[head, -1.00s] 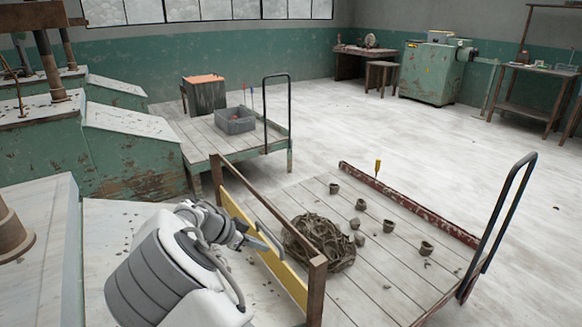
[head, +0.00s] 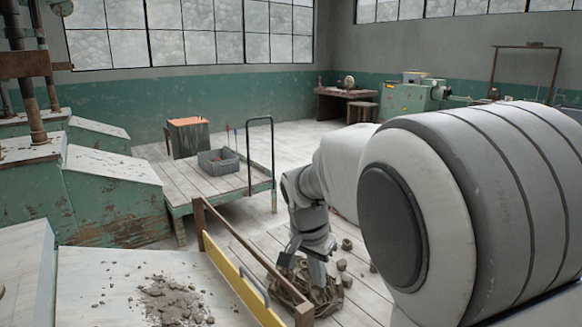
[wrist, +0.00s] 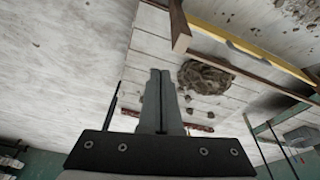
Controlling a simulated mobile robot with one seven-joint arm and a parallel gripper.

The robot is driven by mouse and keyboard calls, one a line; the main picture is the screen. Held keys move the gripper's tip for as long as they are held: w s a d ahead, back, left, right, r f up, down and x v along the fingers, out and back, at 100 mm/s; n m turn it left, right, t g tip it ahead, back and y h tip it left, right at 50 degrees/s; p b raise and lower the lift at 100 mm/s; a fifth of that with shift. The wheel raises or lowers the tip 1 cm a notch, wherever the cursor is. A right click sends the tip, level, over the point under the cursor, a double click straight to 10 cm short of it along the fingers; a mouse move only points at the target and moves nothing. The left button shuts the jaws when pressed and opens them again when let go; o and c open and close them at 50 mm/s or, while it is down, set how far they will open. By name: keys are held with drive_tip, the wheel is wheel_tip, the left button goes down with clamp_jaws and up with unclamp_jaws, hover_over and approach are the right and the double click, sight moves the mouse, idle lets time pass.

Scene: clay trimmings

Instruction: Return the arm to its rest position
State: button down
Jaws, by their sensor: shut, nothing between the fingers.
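My gripper (wrist: 160,76) is shut and empty, its two fingers side by side in the wrist view. In the head view my gripper (head: 304,256) hangs at the end of my bent arm, in front of the near cart and overlapping the coiled brown bundle in the picture. My pale upper arm fills the right of the head view and hides much of that cart. The clay trimmings (head: 174,301) lie as a grey-brown heap with scattered crumbs on the pale surface left of the cart's yellow board.
The near cart has a yellow board (head: 240,292) and the brown bundle (wrist: 206,78). Behind is another cart with a grey crate (head: 218,162) and an orange-topped box (head: 190,138). Green machines (head: 110,190) stand at left.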

drive_tip(key=s+d+r+n+t+y, duration=0.1)
drive_tip(key=s+d+r+n, duration=0.15)
drive_tip(key=s, duration=0.55)
drive_tip(key=s+d+r+n+t, duration=0.1)
drive_tip(key=s+d+r+n, duration=0.15)
drive_tip(key=s, duration=0.45)
drive_tip(key=s+d+r+n+t+y, duration=0.1)
drive_tip(key=s+d+r+n, duration=0.15)
drive_tip(key=s, duration=0.55)
wheel_tip(320, 180, up, 24)
drive_tip(key=p, duration=2.4)
drive_tip(key=shift+d+f, duration=0.25)
drive_tip(key=shift+d, duration=0.2)
drive_tip(key=shift+s, duration=0.15)
